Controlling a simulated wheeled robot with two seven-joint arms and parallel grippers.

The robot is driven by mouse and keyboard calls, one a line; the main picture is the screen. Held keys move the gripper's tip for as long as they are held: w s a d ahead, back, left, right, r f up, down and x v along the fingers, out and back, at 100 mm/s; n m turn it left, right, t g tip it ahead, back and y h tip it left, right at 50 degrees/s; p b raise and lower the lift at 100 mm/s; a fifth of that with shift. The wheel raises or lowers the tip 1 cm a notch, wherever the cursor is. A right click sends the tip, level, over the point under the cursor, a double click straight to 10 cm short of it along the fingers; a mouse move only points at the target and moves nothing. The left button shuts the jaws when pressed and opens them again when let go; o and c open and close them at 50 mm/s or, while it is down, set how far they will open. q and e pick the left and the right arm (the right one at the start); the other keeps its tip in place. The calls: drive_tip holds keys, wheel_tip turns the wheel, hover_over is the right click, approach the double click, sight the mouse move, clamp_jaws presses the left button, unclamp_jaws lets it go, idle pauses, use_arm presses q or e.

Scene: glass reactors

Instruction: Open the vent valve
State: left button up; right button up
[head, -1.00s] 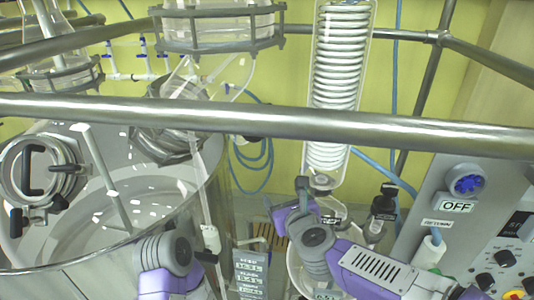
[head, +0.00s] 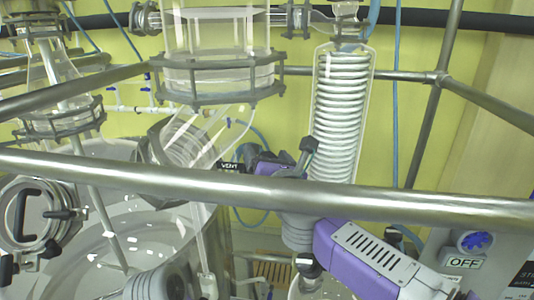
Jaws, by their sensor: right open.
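A black label reading VENT (head: 231,166) shows just above the front steel rail, left of the condenser. The vent valve itself is mostly hidden by my right gripper and the rail, so I cannot tell its handle's position. My right gripper (head: 255,156) is open, behind the rail, close to the right side of the VENT label. I cannot tell whether it touches the valve. Part of my left arm shows at the bottom left, but its gripper is out of view.
The front steel rail (head: 400,203) crosses in front of my right arm. The glass coil condenser (head: 341,110) stands right of the gripper, and a flanged glass vessel (head: 215,80) hangs above left. A control panel with a blue knob (head: 475,242) and OFF label is at lower right.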

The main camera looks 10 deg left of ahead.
drive_tip(key=shift+w, duration=0.1)
drive_tip(key=c, duration=1)
drive_tip(key=shift+o, duration=0.2)
drive_tip(key=shift+f+n+y, duration=0.1)
drive_tip(key=shift+n+y, duration=0.2)
drive_tip(key=shift+y, duration=0.1)
